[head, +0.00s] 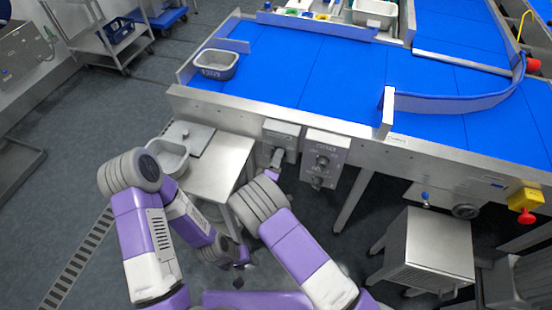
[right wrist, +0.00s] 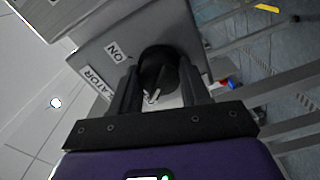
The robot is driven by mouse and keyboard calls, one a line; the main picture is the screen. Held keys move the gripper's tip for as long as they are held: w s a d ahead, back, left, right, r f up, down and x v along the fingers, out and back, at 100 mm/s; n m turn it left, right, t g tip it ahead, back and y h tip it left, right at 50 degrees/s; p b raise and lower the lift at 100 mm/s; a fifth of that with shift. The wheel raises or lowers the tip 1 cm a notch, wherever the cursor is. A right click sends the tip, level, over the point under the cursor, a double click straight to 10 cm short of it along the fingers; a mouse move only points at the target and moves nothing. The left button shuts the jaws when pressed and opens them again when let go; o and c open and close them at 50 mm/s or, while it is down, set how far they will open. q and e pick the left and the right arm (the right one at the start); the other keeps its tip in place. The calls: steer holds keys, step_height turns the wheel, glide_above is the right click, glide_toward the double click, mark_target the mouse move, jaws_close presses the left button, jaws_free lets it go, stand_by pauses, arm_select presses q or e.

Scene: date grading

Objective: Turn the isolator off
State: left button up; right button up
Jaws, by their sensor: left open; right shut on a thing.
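The isolator (head: 281,130) is a grey box under the front edge of the blue conveyor table. In the right wrist view its grey face (right wrist: 100,45) carries an "ON" label (right wrist: 117,52) and a partly hidden label ending in "ATOR" (right wrist: 97,82). My right gripper (right wrist: 158,92) is at this face, its two dark fingers shut on the black rotary handle (right wrist: 158,60). The handle's exact pointing is hard to tell. In the head view my right arm mostly hides the grip. My left gripper (head: 239,272) hangs low, open and apart from the isolator.
A control box (head: 325,155) with knobs sits just right of the isolator. A steel side table (head: 222,165) with a grey tub (head: 168,155) stands left. A steel cabinet (head: 435,245) and a yellow-and-red emergency stop (head: 525,200) are right.

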arm_select(q)
steer(key=shift+r, duration=0.1)
arm_select(e)
steer(key=shift+f+n, duration=0.1)
steer(key=shift+n, duration=0.5)
steer(key=o, duration=1.1)
steer(key=shift+c, duration=0.2)
steer(key=shift+s, duration=0.15)
